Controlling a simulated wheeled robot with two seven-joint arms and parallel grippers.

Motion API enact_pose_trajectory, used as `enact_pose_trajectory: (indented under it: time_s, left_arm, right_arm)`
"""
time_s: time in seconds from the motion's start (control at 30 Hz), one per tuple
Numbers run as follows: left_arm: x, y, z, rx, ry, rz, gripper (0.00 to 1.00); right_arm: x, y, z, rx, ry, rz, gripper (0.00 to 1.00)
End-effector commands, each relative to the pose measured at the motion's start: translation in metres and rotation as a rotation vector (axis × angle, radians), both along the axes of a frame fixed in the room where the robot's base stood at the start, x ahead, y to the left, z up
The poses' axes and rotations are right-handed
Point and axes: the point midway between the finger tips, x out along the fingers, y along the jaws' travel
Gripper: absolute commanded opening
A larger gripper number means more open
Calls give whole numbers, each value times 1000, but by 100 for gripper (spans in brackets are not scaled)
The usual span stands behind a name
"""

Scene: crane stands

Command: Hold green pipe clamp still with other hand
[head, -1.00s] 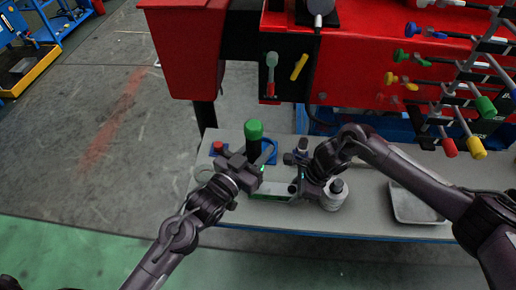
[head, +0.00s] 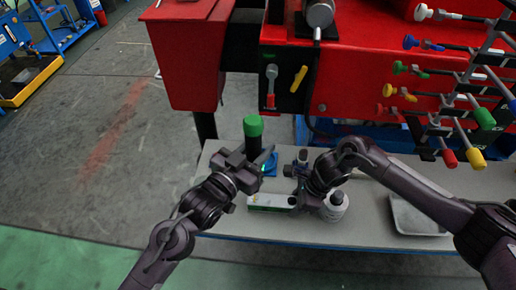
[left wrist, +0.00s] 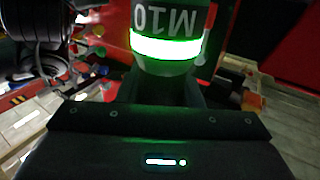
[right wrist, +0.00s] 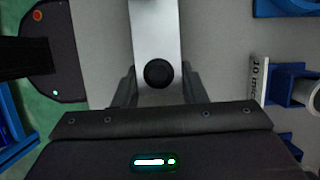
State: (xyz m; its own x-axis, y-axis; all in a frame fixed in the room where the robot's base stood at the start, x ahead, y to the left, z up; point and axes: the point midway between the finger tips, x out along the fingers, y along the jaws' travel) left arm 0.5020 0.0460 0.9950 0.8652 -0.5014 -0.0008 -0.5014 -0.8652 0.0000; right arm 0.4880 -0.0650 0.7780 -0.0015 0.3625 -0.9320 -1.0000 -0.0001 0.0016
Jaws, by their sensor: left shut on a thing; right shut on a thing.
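A dark upright cylinder with a green top (head: 253,128) is in my left gripper (head: 266,160). In the left wrist view this cylinder (left wrist: 168,40) carries the marking M10 and a bright green band. My right gripper (head: 298,194) is shut on the right end of a flat grey-and-green bar (head: 268,203) at the bench top. In the right wrist view the bar (right wrist: 157,35) has a round black knob between the fingers. Clamps with coloured ends, including a green-ended one (head: 485,118), hang on the rack at the right. I cannot tell which thing is the green pipe clamp.
The grey bench (head: 365,212) has a metal tray (head: 417,217) at its right. A round pale object (head: 335,205) stands beside the right gripper. Blue holders (right wrist: 290,85) lie near the bar. A red machine (head: 375,75) rises behind the bench.

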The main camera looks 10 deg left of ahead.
Motion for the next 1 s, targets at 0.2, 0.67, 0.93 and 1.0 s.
enact_pose_trajectory:
  time_s: [0.2, 0.67, 0.93, 1.0]
  left_arm:
    - [0, 0, 4, -3, -7, 0, 0]
    - [0, 0, 3, -3, -7, 0, 0]
    - [0, 0, 3, -4, -7, 0, 0]
    - [0, 0, 3, -4, -7, 0, 0]
  right_arm:
    - [1, 1, 1, 2, -1, 0, 54]
    - [1, -2, 6, 1, -2, -1, 64]
    - [2, -18, 47, 1, -4, 0, 64]
    - [2, -24, 61, 0, -5, -1, 64]
